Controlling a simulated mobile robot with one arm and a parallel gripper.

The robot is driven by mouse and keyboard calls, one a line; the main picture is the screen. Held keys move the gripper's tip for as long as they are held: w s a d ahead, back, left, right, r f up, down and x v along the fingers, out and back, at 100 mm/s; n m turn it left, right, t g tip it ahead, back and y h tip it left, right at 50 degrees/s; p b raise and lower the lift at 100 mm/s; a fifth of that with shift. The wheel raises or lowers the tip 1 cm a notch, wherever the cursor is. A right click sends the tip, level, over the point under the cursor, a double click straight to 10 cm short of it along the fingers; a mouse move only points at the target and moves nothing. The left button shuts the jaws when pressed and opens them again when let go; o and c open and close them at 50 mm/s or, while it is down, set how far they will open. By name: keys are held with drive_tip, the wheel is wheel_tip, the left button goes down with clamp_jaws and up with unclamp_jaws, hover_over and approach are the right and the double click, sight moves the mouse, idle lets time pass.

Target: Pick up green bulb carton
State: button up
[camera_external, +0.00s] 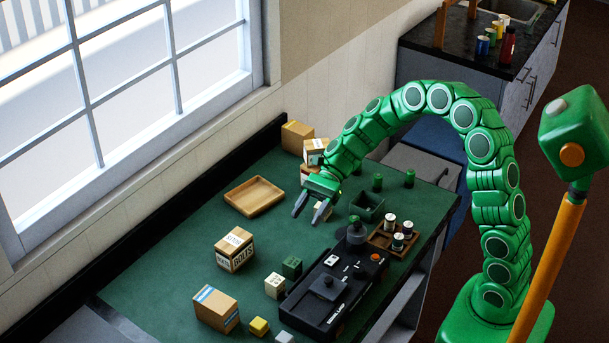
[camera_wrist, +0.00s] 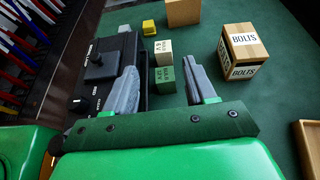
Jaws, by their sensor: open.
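The green bulb carton (camera_external: 291,267) is a small dark green box on the green table top, beside the black device. A similar cream carton (camera_external: 275,286) stands just in front of it. My gripper (camera_external: 311,209) is open and empty, above the table and farther back than the green carton. In the wrist view, the green carton (camera_wrist: 166,80) shows between the two spread fingers (camera_wrist: 160,64), apart from both. The cream carton (camera_wrist: 163,51) is right behind it there. Small print on the cartons is hard to read.
The black device (camera_external: 333,290) with knobs stands right of the cartons. A BOLTS box (camera_external: 234,250), a tan box (camera_external: 216,308) and a yellow block (camera_external: 259,326) stand to the left and front. A wooden tray (camera_external: 254,196) lies farther back. Bare table surrounds the tray.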

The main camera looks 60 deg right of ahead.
approach(295, 258)
drive_tip(key=shift+x, duration=4.9)
drive_tip(key=shift+r, duration=0.15)
drive_tip(key=c, duration=0.7)
drive_tip(key=shift+r, duration=0.55)
wheel_tip(295, 258, up, 2)
drive_tip(key=shift+r, duration=0.15)
drive_tip(key=s+d+r, duration=0.1)
drive_tip(key=s+r, duration=0.2)
drive_tip(key=s, duration=0.1)
drive_tip(key=s+d+r, duration=0.2)
drive_tip(key=s+r, duration=0.1)
drive_tip(key=s, duration=0.1)
drive_tip(key=s+d+r, duration=0.2)
drive_tip(key=s+r, duration=0.1)
drive_tip(key=s, duration=0.2)
drive_tip(key=shift+r, duration=0.35)
